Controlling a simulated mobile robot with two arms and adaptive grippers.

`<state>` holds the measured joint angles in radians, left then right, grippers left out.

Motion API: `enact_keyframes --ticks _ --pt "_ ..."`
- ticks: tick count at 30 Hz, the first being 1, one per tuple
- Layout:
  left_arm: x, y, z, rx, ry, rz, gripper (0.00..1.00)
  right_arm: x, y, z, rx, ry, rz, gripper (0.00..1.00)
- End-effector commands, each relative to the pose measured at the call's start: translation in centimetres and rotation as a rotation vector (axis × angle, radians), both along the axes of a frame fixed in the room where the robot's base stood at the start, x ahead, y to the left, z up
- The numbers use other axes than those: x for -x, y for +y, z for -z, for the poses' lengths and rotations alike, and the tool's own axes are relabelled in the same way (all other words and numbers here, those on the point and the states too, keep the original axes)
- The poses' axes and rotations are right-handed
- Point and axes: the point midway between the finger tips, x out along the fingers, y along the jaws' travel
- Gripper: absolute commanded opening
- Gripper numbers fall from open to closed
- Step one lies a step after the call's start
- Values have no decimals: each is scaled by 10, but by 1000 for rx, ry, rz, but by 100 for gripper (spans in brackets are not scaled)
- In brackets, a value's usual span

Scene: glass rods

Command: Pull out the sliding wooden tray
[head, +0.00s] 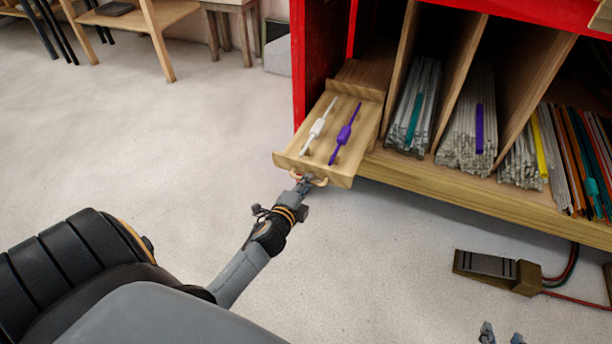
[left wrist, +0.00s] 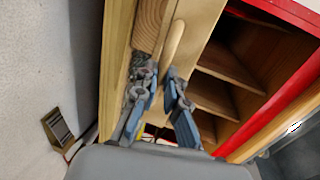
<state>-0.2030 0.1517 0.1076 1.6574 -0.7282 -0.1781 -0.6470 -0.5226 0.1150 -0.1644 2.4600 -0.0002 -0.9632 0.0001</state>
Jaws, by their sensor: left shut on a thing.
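The sliding wooden tray (head: 357,160) sticks out of the red cabinet's left compartment in the head view. A white rod-like tool (head: 318,127) and a purple one (head: 344,131) lie on it side by side. A small curved handle (head: 321,183) is on the tray's front. My left gripper (head: 302,179) is shut on this handle, partly covering it. In the left wrist view its two fingers (left wrist: 161,80) are close together at the wood. My right gripper (head: 502,334) shows only its two fingertips at the bottom edge of the head view; they are apart with nothing between them.
The red cabinet (head: 313,56) has upright wooden dividers. Bundles of clear glass rods (head: 415,105) and coloured rods (head: 586,150) lie right of the tray. A metal-and-wood pedal-like device (head: 486,266) with cables is on the floor at right. The floor in front of the tray is clear.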

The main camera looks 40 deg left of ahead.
Motion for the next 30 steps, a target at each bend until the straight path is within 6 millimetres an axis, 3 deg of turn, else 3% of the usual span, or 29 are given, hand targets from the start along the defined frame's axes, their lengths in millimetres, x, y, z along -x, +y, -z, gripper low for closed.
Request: enact_keyframes --ticks 4,6,8,9,20,30 --pt "0 0 1 0 1 -1 0 0 0 0 0 0 0 40" --pt "0 0 1 0 1 -1 20 0 0 0 0 -1 0 40" --pt "0 0 1 0 1 -1 33 0 0 0 0 -1 1 40" --pt "0 0 1 0 1 -1 34 0 0 0 0 -1 1 40" --pt "5 -1 0 0 2 0 34 0 1 0 -1 0 -2 40" --pt "66 -15 -13 2 4 -1 34 0 0 0 -1 -1 -1 40"
